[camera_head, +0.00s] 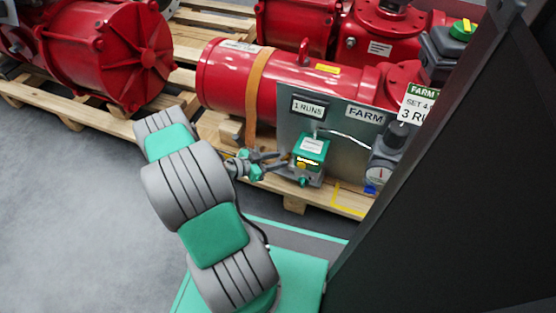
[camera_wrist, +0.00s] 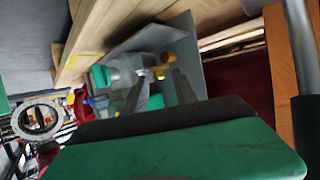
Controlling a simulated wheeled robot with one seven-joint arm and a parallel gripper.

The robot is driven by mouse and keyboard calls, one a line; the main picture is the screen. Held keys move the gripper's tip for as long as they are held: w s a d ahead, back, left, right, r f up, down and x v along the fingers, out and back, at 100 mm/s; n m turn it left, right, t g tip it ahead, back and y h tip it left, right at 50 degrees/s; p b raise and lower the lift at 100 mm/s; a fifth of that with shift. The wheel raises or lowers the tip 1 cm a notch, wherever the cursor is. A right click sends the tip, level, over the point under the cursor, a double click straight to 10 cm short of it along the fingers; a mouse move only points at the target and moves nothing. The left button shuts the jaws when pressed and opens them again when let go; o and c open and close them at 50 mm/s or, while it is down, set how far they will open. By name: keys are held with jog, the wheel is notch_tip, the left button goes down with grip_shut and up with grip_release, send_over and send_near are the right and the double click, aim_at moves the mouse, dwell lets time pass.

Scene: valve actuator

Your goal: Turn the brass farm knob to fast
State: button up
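A small green-topped box (camera_head: 309,152) is fixed to a grey panel marked FARM, under a sign reading "1 RUNS". A brass knob (camera_head: 300,164) shows low on its front, small and partly hard to make out. My gripper (camera_head: 284,160) reaches in from the left, with its fingertips close to the box's front left. In the wrist view, brass parts (camera_wrist: 160,72) show just beyond the two grey fingers of my gripper (camera_wrist: 161,76). The fingers stand apart, with nothing clearly between them. Contact with the knob and the knob's setting cannot be made out.
The grey panel (camera_head: 343,137) stands on a wooden pallet before a red actuator cylinder (camera_head: 232,80). A regulator with a gauge (camera_head: 381,174) stands right of the box. A FARM card (camera_head: 417,103) is partly covered by a dark structure. Grey floor (camera_head: 70,200) at left is clear.

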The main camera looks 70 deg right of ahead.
jog(key=shift+s+d, duration=0.15)
grip_shut()
dwell(0.4)
